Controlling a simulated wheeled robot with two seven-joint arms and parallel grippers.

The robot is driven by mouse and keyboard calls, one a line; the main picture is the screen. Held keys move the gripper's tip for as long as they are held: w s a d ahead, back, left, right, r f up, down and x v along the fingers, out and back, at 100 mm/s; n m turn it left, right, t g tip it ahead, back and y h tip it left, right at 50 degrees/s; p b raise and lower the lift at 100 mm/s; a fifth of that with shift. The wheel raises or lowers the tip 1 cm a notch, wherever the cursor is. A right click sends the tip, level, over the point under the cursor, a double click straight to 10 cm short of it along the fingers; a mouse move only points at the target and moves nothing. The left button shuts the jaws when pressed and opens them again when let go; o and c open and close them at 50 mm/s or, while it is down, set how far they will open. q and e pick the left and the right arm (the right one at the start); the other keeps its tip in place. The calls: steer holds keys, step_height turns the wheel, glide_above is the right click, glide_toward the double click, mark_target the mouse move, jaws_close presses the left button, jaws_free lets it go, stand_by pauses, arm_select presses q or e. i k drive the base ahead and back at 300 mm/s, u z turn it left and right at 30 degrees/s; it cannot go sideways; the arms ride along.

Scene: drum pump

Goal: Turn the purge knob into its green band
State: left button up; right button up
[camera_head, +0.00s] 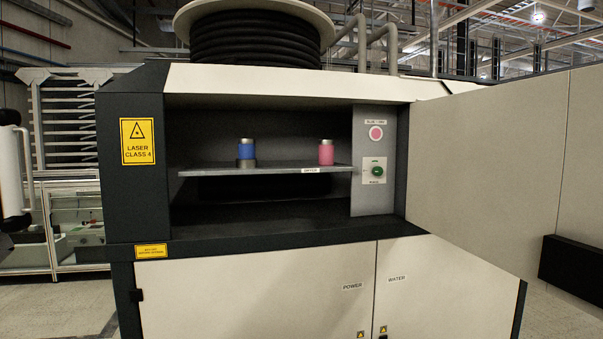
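The knob (377,171) is small, round and green, and sits on a white plate on the grey control panel (371,203) at the right inside the open cabinet bay. A small label (374,183) below it is too small to read with certainty. A small green mark shows above the knob, but I cannot tell the band's extent or where the knob points. Neither of my grippers is in view, and nothing touches the knob.
A pink round button (376,133) sits above the knob. A shelf (280,171) left of the panel carries a blue-banded cylinder (246,151) and a pink one (326,152). The open door (480,165) stands out to the right. The space before the panel looks clear.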

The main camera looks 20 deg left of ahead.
mark_target(378, 171)
steer(key=u, duration=1.75)
steer(key=i, duration=0.75)
steer(key=z, duration=3.1)
